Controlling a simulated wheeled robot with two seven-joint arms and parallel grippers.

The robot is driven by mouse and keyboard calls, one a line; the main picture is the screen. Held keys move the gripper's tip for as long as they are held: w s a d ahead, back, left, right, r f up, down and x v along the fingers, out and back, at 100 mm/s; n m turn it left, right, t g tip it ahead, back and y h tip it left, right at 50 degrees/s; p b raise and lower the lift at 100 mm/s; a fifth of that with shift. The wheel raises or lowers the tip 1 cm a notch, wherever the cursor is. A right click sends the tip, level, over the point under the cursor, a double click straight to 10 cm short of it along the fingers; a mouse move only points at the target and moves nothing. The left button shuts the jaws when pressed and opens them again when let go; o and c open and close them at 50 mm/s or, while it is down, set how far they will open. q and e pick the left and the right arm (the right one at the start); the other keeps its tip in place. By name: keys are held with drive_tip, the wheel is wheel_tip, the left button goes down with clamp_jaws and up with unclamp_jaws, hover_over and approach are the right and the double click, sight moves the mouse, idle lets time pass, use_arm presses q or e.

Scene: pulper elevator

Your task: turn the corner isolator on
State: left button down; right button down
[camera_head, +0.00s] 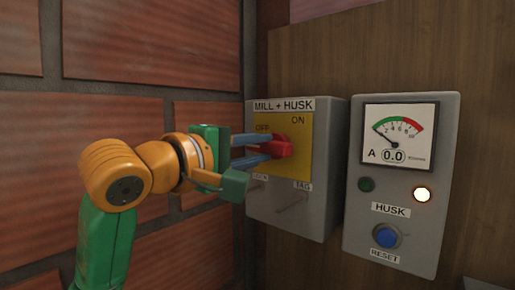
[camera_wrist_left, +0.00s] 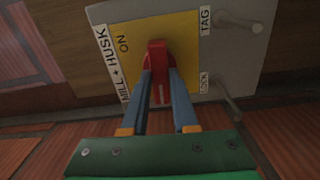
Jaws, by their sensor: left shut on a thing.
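The corner isolator is a grey box (camera_head: 330,150) labelled MILL + HUSK, with a yellow plate (camera_head: 299,170) marked OFF at left and ON at right. Its red handle (camera_head: 284,146) lies roughly crosswise on the plate, not pointing at ON. In the left wrist view the red handle (camera_wrist_left: 157,55) carries a white mark at its end nearest my gripper. My left gripper (camera_head: 264,149) reaches in from the left, its two blue fingers shut on the handle, one on each side. The fingers hide part of the handle. My right gripper does not show.
LOCK and TAG pegs (camera_head: 292,201) stick out below the plate, near my gripper. To the right a grey HUSK box (camera_head: 445,160) has a meter (camera_head: 399,135) at 0.0, a lit lamp (camera_head: 423,195) and a blue RESET button (camera_head: 386,237). A brick wall (camera_head: 150,50) stands at left.

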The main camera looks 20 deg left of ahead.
use_arm(q)
drive_tip(key=m, duration=0.4)
drive_tip(key=shift+r+p, duration=0.15)
drive_tip(key=shift+p, duration=0.15)
drive_tip(key=m+p, duration=0.1)
drive_tip(key=m, duration=0.3)
drive_tip(key=shift+r+m, duration=0.1)
drive_tip(key=shift+m, duration=0.2)
drive_tip(key=m+p, duration=0.1)
drive_tip(key=m, duration=0.4)
drive_tip(key=shift+d, duration=0.1)
drive_tip(key=shift+m+p, duration=0.75)
drive_tip(key=shift+m, duration=1.05)
drive_tip(key=c, duration=0.7)
unclamp_jaws()
drive_tip(key=shift+d, duration=0.1)
